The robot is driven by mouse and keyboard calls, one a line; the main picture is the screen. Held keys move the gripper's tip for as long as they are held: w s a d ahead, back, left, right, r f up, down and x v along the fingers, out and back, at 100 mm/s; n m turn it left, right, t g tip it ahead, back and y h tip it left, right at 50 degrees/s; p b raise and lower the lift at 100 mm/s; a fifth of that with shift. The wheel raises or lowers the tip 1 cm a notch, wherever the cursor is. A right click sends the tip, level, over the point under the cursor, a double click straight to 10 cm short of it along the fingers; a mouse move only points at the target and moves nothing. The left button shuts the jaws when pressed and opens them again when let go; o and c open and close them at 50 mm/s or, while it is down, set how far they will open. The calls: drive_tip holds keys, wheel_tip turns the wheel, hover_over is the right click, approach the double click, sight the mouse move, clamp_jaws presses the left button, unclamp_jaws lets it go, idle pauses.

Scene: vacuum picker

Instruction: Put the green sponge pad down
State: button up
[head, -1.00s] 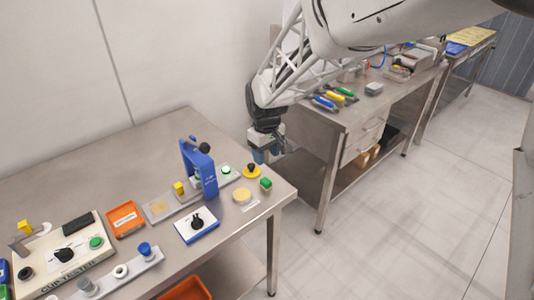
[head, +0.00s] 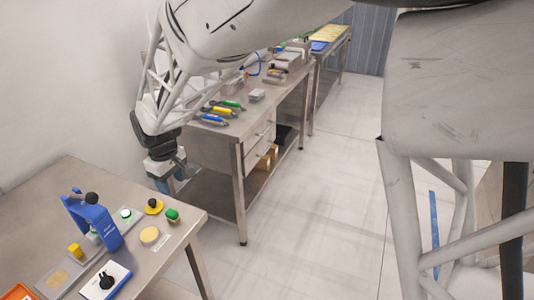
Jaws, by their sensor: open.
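A small green block, which looks like the green sponge pad (head: 172,215), rests on the near steel table (head: 185,236) close to its right end. My gripper (head: 170,184) hangs just beyond the table's far right edge, above and behind the green pad in the head view. Its blue fingers are open and apart from the pad. I see nothing held between them, though the fingertips are small in the picture.
Close to the pad are a yellow-based knob (head: 154,206), a round tan disc (head: 150,235) and a blue press (head: 92,220). A second steel bench (head: 215,150) with coloured tools stands behind. Open floor (head: 310,220) lies to the right.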

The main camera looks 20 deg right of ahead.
drive_tip(key=s+d+r+m+t, duration=0.1)
drive_tip(key=s+d+r+m, duration=0.1)
drive_tip(key=s+d+r, duration=0.4)
drive_tip(key=s+d+r+m, duration=0.2)
drive_tip(key=s+d+r, duration=0.2)
drive_tip(key=s+d, duration=0.4)
drive_tip(key=s+d+m+t, duration=0.1)
drive_tip(key=s+d+m, duration=0.3)
drive_tip(key=s, duration=1.1)
drive_tip(key=d, duration=0.3)
drive_tip(key=shift+r, duration=0.4)
drive_tip(key=shift+o, duration=0.5)
drive_tip(key=shift+w, duration=0.1)
drive_tip(key=shift+a, duration=0.1)
